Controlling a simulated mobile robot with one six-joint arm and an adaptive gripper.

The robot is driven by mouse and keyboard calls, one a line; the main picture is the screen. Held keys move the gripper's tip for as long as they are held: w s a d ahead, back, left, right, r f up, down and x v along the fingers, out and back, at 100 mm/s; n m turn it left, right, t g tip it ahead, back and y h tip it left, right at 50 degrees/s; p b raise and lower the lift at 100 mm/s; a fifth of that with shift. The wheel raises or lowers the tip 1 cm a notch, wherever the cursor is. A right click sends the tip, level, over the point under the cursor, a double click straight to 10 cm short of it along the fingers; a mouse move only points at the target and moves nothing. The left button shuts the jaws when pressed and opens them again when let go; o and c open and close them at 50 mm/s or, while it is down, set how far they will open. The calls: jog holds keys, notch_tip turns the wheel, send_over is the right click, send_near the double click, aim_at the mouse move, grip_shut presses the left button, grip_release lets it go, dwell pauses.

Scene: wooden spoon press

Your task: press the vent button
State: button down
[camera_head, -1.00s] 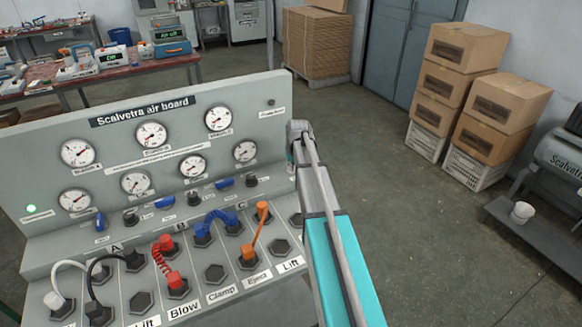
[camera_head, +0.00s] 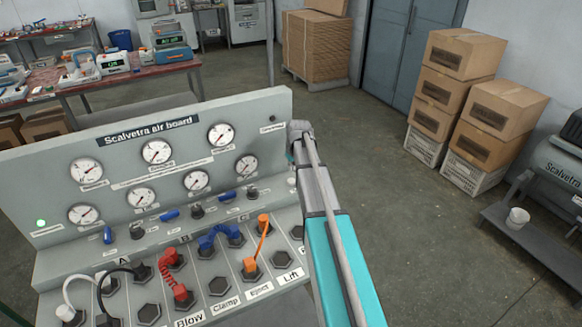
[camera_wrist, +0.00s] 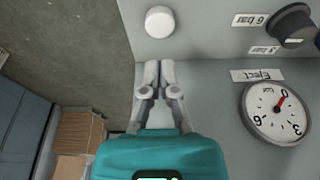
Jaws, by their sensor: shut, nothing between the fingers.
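A round white button (camera_wrist: 160,21) sits on the grey board at the top of the wrist view. No label naming it as the vent button can be read there. A small pale knob (camera_head: 291,182) at the board's right edge in the head view may be the same button. My gripper (camera_wrist: 160,68) is shut and empty. Its fingertips point toward the button and appear just short of it in the picture, apart from it. In the head view my arm hides most of the gripper.
The Scalvetra air board (camera_head: 150,136) carries several gauges, valves and hose sockets. A gauge (camera_wrist: 275,113) and black knob (camera_wrist: 293,25) lie right of my fingers in the wrist view. Stacked cartons (camera_head: 462,54) stand on the right. Open floor (camera_head: 400,230) lies right of my arm.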

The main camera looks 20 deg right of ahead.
jog(key=p+v, duration=0.6)
jog(key=v, duration=0.1)
jog(key=shift+r+p, duration=0.3)
jog(key=shift+p, duration=0.1)
dwell(0.6)
jog(key=s+a+g, duration=0.2)
jog(key=s+a, duration=2)
jog(key=s, duration=0.2)
jog(key=shift+a+f+g, duration=0.25)
jog(key=shift+a+g, duration=0.15)
